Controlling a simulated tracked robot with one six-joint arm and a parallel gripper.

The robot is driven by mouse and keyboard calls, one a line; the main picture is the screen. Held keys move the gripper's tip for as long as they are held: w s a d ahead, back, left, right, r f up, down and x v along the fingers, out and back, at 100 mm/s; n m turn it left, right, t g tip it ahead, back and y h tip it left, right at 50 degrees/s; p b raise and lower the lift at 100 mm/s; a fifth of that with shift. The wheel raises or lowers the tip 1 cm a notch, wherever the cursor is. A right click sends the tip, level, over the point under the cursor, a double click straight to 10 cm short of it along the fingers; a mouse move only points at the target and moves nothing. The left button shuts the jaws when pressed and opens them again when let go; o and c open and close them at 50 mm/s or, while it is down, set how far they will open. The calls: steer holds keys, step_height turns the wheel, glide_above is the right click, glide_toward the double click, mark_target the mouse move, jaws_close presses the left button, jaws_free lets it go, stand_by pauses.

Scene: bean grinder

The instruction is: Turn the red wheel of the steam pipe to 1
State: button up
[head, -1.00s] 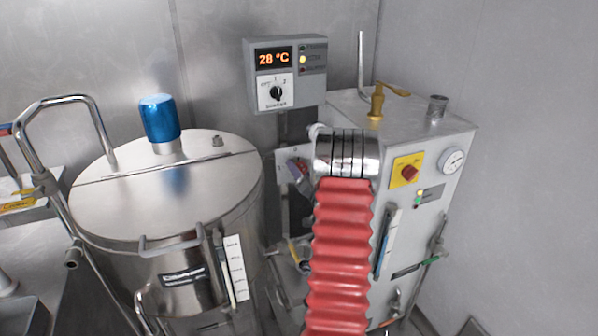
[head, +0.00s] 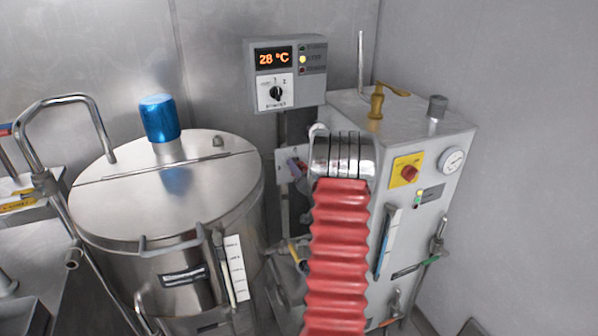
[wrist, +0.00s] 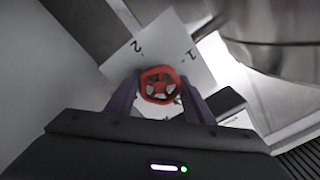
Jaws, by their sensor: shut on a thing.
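The red wheel (wrist: 160,85) shows in the wrist view, in front of a white plate (wrist: 185,50) marked with a 2 on the left and a 1 on the right. My gripper (wrist: 160,90) has its two purple-grey fingers on either side of the wheel, shut on it. No clear pointer on the wheel can be made out. The wheel itself is hidden there behind my red sleeved arm.
A steel kettle (head: 165,190) with a blue cap (head: 159,118) stands left of my arm. The grey steam unit (head: 440,170) with a gauge stands to the right. A control box (head: 285,73) reading 28 °C is on the wall above.

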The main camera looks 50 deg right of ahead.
steer(key=shift+a, duration=0.1)
steer(key=shift+c, duration=0.6)
steer(key=shift+n, duration=0.4)
steer(key=n, duration=0.8)
steer(key=shift+n, duration=0.3)
steer(key=n, duration=0.4)
steer(key=shift+w+n, duration=0.1)
steer(key=shift+n, duration=2.2)
steer(key=shift+w+a, duration=0.1)
